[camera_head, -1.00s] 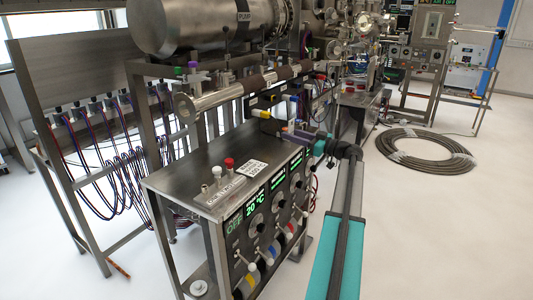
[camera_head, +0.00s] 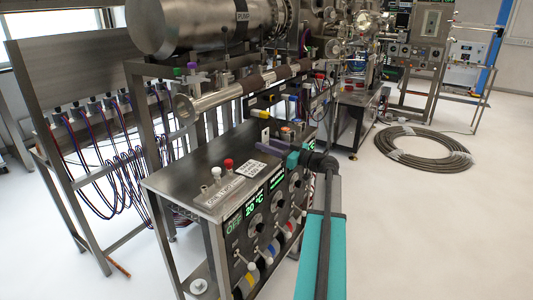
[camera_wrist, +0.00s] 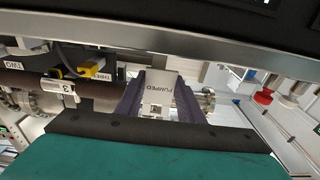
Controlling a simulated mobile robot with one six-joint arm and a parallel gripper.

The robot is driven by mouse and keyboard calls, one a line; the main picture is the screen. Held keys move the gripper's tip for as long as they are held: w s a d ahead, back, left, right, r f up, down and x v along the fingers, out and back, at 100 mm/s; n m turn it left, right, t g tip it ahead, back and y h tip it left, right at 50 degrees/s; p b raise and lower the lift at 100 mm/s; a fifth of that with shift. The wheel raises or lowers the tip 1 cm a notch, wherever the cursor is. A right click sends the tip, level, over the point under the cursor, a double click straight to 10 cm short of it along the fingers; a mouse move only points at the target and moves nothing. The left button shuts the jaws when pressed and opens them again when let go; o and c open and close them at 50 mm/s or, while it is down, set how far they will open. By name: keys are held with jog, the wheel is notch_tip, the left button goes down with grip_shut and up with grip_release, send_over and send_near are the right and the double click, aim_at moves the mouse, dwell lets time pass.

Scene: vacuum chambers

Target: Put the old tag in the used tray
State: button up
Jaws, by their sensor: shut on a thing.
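My gripper (camera_wrist: 160,105) has two purple fingers, shut on a white tag (camera_wrist: 156,88) marked "PUMPED" in the wrist view. The lettering appears upside down there. In the head view my gripper (camera_head: 268,146) is above the far right part of the metal cabinet top, with a small pale piece at its tip. I cannot make out a tray labelled as used in either view.
The metal cabinet (camera_head: 190,178) carries white and red knobs and a printed code card (camera_head: 251,168). A steel pipe (camera_head: 215,98) runs behind it. A coiled hose (camera_head: 423,147) lies on the floor at right. The floor at right front is clear.

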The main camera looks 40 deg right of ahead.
aim_at(267, 158)
jog(key=shift+f, duration=0.15)
jog(key=shift+f, duration=1.65)
jog(key=shift+f, duration=0.15)
jog(key=o, duration=0.9)
jog(key=shift+r+p, duration=0.3)
jog(key=shift+p, duration=0.1)
jog(key=b+v, duration=0.2)
jog(key=v, duration=1)
jog(key=shift+f, duration=0.2)
jog(key=shift+c, duration=0.3)
